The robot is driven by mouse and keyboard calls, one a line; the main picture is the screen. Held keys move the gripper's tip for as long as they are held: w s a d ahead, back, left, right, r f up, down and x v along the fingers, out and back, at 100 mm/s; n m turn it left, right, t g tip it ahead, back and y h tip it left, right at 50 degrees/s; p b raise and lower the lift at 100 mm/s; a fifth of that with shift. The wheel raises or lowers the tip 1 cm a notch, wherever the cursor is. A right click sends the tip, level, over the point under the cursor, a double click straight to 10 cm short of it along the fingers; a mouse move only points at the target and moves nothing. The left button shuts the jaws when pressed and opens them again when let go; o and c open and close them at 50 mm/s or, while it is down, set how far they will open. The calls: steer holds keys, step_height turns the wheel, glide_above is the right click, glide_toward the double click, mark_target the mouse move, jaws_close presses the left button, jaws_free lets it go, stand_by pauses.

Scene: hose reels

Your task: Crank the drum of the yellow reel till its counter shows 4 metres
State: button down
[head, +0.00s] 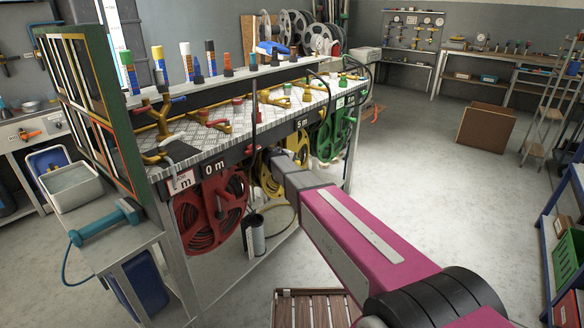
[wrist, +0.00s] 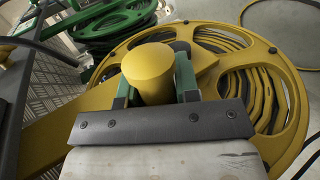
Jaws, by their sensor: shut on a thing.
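The yellow reel (head: 267,181) hangs under the metal-topped bench, between the red and green reels. My arm partly hides it in the head view. The counter above it (head: 301,122) appears to read 5 m. In the wrist view the yellow drum (wrist: 285,70) fills much of the picture, with dark hose wound behind its spokes. Its round yellow crank knob (wrist: 150,68) stands between the green fingers of my gripper (wrist: 153,84). My gripper is shut on the knob. In the head view the fingertips are hidden behind my wrist.
The green reel (head: 332,136) is beyond. A cylinder (head: 255,234) stands below the bench, and a slatted wooden piece (head: 312,309) lies in front. The floor at right is open.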

steer(key=shift+w+d+r, duration=0.2)
steer(key=shift+w+r, duration=0.05)
steer(key=shift+r, duration=0.05)
stand_by(0.4)
steer(key=c, duration=0.8)
jaws_free()
steer(key=shift+c, duration=0.2)
steer(key=shift+s+a+r, duration=0.1)
steer(key=shift+s+a+r, duration=0.15)
steer(key=shift+s+r, duration=0.05)
steer(key=shift+s, duration=0.05)
steer(key=s+a, duration=0.7)
steer(key=s, duration=0.2)
steer(key=shift+s+a, duration=0.3)
